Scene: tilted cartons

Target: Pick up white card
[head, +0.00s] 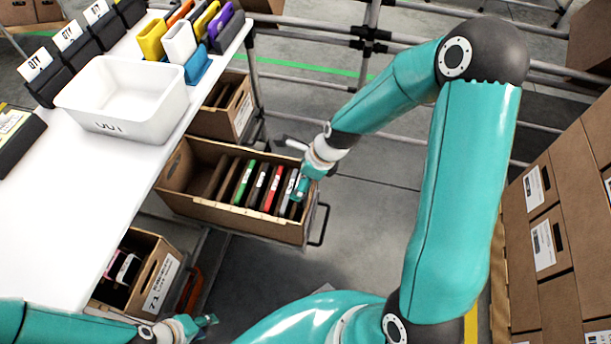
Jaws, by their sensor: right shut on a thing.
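An open cardboard carton (235,222) sits tilted below the table's right edge. A row of thin upright cards stands in it, with green (243,183), red (272,188) and pale or white edges. My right gripper (301,188) reaches into the carton's right end. It is shut on the pale-edged white card (288,194) at that end of the row; its fingers partly hide the card. The card still stands among the others. My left gripper (208,323) is at the bottom, low and away from the carton, and looks open and empty.
The white table (60,215) carries a white bin (125,98), dark holders with QTY cards and several coloured pieces. Another carton (160,280) stands below left, one behind (225,110). Stacked boxes (545,225) line the right side. Metal rails run behind.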

